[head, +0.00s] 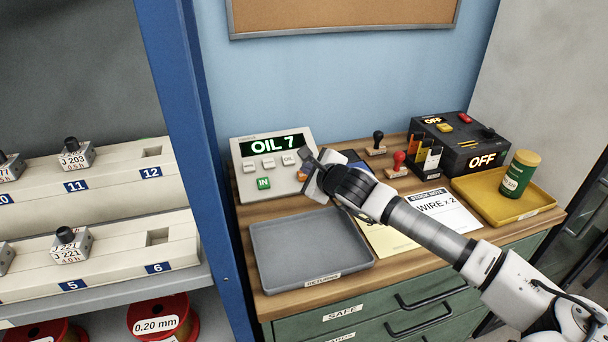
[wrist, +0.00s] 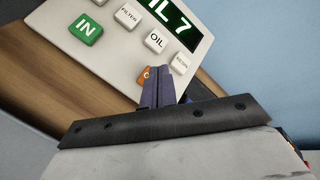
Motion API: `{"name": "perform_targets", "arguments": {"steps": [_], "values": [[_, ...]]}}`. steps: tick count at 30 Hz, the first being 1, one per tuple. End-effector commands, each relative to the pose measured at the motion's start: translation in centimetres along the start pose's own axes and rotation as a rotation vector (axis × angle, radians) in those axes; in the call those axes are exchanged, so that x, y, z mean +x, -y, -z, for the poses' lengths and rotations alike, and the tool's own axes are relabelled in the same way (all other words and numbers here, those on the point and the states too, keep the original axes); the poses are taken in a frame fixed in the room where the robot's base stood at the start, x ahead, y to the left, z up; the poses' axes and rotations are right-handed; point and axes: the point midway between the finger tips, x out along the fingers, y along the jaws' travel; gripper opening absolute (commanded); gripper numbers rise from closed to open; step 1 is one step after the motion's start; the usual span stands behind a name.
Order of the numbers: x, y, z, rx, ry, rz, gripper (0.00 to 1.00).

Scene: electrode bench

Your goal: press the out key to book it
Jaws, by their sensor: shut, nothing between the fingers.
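The keypad console (head: 243,155) stands at the back left of the wooden bench, and its green display (head: 272,145) reads "OIL 7". A green IN key (head: 264,183) is on its lower left; it also shows in the wrist view (wrist: 86,29). An orange key (head: 303,177) on its lower right is mostly hidden by my gripper (head: 309,158). In the wrist view the orange key (wrist: 143,75) peeks out beside my shut, empty fingers (wrist: 157,76), its label mostly covered. The fingertips are over or right beside this key; I cannot tell whether they touch it.
A grey tray (head: 262,262) lies in front of the console. Stamps (head: 400,160), a stock note (head: 440,207), a dark box reading OFF (head: 462,160) and a yellow tray (head: 535,204) with a green jar (head: 518,178) are to the right. A blue post (head: 190,130) stands left.

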Motion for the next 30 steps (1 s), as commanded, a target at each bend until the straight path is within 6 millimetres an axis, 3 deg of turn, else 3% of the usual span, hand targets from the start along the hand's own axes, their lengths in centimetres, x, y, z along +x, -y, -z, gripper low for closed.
{"name": "perform_targets", "arguments": {"steps": [30], "values": [[0.64,-0.55,0.49,0.000,0.001,0.000,0.00]]}}
